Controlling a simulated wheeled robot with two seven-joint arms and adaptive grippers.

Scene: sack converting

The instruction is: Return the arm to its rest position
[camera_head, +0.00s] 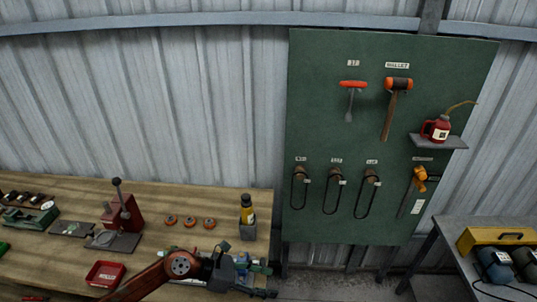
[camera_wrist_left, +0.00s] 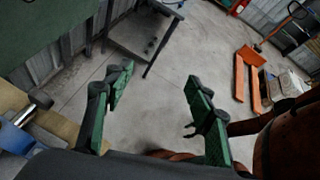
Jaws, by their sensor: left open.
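My left arm (camera_head: 150,281) comes in from the lower left of the head view, reddish-brown with a dark wrist. My left gripper (camera_head: 258,280) is at the right front end of the workbench, seen partly against a blue and green device (camera_head: 242,262). In the left wrist view, the two green-padded fingers of my left gripper (camera_wrist_left: 158,86) stand wide apart. Nothing is between them but the grey concrete floor beyond. I cannot tell whether the gripper touches the bench or the device. My right gripper does not show.
The wooden workbench (camera_head: 60,189) holds a red lever press (camera_head: 122,212), a red tray (camera_head: 105,274), orange-topped round parts and a yellow bottle (camera_head: 247,209). A green tool board (camera_head: 330,130) hangs behind. A side table (camera_head: 450,228) stands right. An orange pallet truck (camera_wrist_left: 250,57) stands on open floor.

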